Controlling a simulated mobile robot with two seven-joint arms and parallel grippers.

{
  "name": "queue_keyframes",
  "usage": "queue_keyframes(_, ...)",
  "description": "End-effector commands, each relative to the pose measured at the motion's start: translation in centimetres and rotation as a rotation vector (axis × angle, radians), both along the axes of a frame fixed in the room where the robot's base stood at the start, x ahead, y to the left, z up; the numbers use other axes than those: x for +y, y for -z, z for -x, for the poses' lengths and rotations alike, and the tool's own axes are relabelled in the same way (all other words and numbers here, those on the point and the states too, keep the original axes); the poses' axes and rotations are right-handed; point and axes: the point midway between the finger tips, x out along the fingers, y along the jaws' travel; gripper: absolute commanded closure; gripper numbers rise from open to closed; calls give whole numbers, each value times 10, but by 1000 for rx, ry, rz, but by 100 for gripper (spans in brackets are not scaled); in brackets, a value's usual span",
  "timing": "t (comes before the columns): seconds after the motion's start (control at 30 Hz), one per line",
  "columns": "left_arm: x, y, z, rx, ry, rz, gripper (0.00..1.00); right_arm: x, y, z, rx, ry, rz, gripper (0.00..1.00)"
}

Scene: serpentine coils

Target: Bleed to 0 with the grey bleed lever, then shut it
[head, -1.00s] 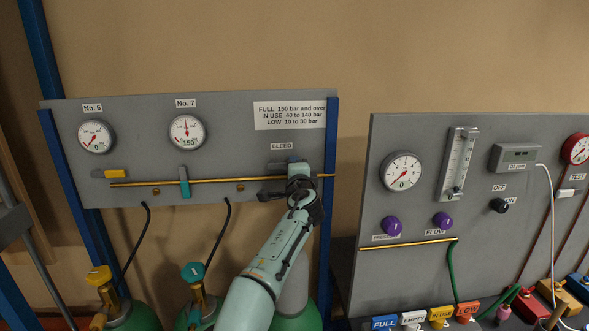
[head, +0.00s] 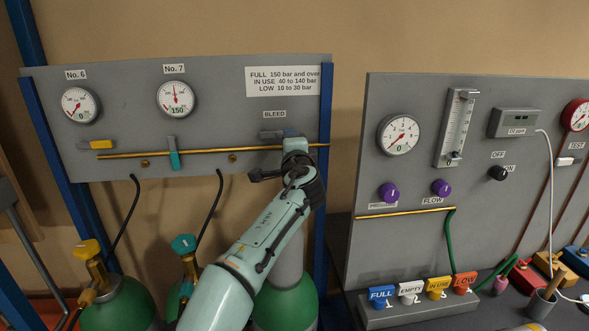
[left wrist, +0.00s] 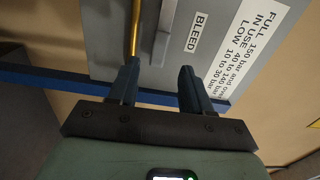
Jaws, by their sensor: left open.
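The grey bleed lever (head: 270,134) lies level under the BLEED label (head: 274,114) at the panel's right; its right end is hidden by my gripper. My left gripper (head: 288,134) is at that right end. In the left wrist view the jaws (left wrist: 158,76) are apart, with the lever (left wrist: 163,35) ahead of the gap between them; I cannot tell whether they touch it. The No. 7 gauge (head: 176,98) has its needle pointing up, with 150 on its face. The No. 6 gauge (head: 80,105) shows 0. My right gripper is out of view.
A brass pipe (head: 200,151) runs along the panel, close below the lever. A teal-tipped lever (head: 174,158) hangs down and a yellow one (head: 101,144) lies level. A blue post (head: 325,200) stands right of my gripper. Green cylinders (head: 120,305) stand below.

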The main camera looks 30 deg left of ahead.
Motion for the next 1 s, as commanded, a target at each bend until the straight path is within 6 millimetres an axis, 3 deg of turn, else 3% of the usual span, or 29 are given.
queue_keyframes(0.1, -19, 4, 21, -3, 6, 3, 51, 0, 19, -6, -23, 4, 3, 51)
queue_keyframes(0.4, -44, 0, 52, -3, 1, 2, 51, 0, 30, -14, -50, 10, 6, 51)
queue_keyframes(1.0, -46, -1, 56, -2, 0, 1, 51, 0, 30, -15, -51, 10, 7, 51)
